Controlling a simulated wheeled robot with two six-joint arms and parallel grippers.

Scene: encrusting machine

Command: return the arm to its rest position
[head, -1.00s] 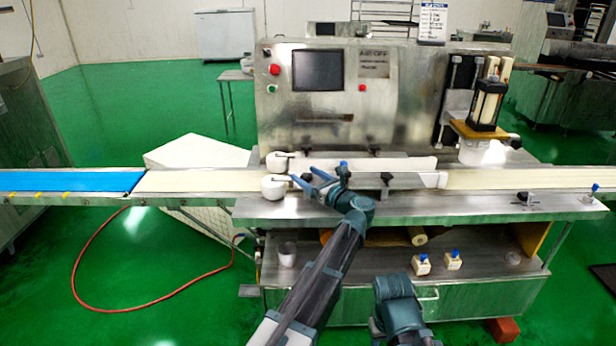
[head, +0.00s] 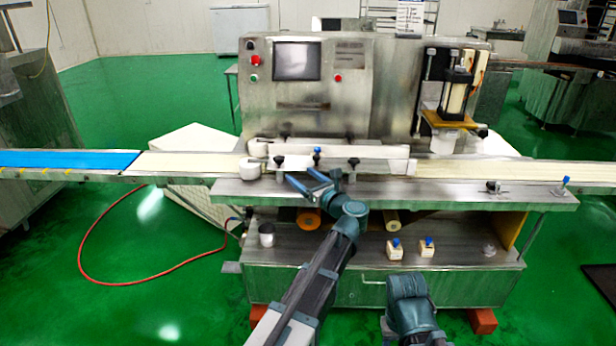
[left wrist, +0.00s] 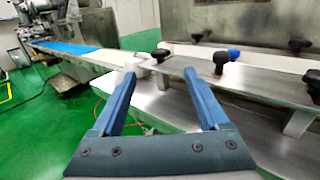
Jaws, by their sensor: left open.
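My left gripper (head: 299,174) is open and empty in the head view. Black knobs and a steel guide bar (left wrist: 235,75) lie beyond the fingers. My other arm shows as a teal link at the bottom of the head view; its gripper is not visible.
The steel front ledge (head: 430,195) runs under the left gripper. On the lower shelf are a white cup (head: 266,234) and two small blue-topped blocks (head: 394,249) (head: 426,248). A red hose (head: 95,255) lies on the green floor at left. Open floor lies left of the machine.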

